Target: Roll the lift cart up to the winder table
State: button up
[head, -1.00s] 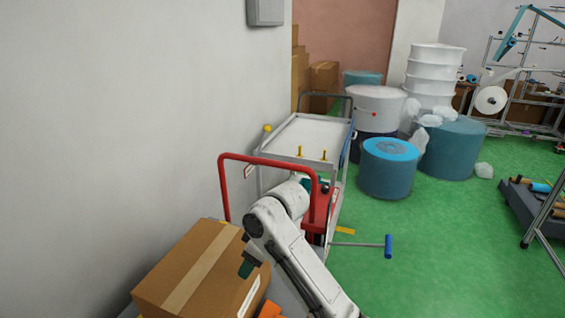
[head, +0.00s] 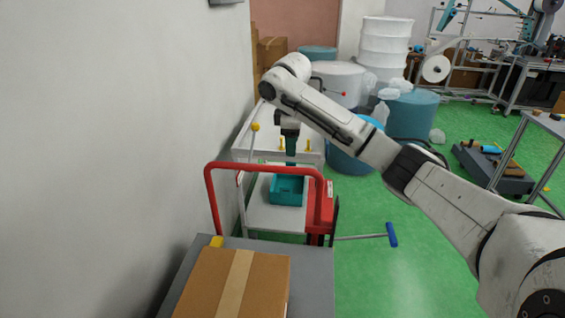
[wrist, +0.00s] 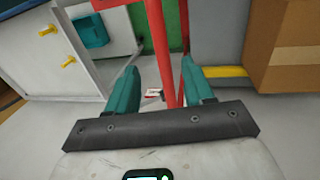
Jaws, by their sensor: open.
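The lift cart has a red tubular push handle (head: 265,167) and a grey platform (head: 312,270), in the lower middle of the head view. A cardboard box (head: 233,283) lies on the platform. My gripper (head: 291,158) is open and empty, pointing down beyond the handle's top bar in the head view. In the wrist view a red upright of the handle (wrist: 160,50) shows between the teal fingers (wrist: 160,75); I cannot tell whether it lies between them or farther off. A table with winding equipment (head: 540,64) stands at the far right; another table edge (head: 548,123) is nearer.
A white trolley (head: 250,150) with yellow knobs and a teal bin (head: 287,190) stands just beyond the handle. A wall (head: 110,150) closes the left side. A blue-ended bar (head: 391,234) juts right from the cart.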

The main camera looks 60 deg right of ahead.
aim_at(292, 168)
jog(key=f, duration=0.3)
jog(key=d+f+p, duration=0.1)
jog(key=f, duration=0.6)
jog(key=shift+w+d, duration=0.35)
grip_shut()
